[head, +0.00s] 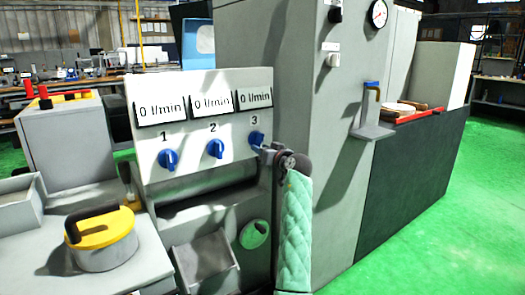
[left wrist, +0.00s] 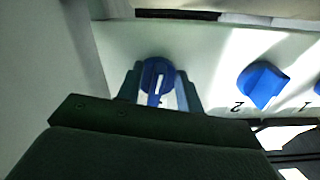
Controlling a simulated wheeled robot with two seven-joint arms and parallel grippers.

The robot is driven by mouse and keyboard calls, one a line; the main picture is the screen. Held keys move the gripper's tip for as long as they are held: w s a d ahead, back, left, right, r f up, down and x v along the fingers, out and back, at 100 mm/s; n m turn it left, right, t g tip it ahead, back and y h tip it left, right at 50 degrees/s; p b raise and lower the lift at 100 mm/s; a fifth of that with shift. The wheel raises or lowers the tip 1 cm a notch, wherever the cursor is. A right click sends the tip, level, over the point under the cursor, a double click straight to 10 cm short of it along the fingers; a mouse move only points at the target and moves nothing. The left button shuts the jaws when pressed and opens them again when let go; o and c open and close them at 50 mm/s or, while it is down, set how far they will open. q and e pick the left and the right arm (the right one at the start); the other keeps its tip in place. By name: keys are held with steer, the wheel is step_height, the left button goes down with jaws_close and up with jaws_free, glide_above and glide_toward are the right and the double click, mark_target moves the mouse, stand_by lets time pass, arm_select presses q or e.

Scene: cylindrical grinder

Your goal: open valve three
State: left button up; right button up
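Valve three is a blue knob (head: 257,138) under the label 3 on a pale panel (head: 205,128). The display above it reads 0 l/min. My left gripper (head: 264,150) is right at this knob, at the end of the green-sleeved arm. In the left wrist view, which shows the panel upside down, the blue knob (left wrist: 157,76) sits between the two fingers of the gripper (left wrist: 160,92). The fingers look open, one on each side of the knob; whether either touches it is unclear. My right gripper is not in view.
Blue knobs one (head: 168,159) and two (head: 215,148) are to the left on the same panel, under displays also reading 0 l/min. A tall grey cabinet (head: 290,60) stands close at the right. A yellow-lidded pot (head: 103,232) stands at the lower left. Green floor is clear at far right.

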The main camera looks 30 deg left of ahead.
arm_select(q)
steer(key=shift+d, duration=0.1)
steer(key=v, duration=0.7)
steer(key=shift+s+d+p, duration=0.15)
steer(key=shift+d+p, duration=0.1)
steer(key=shift+p, duration=0.15)
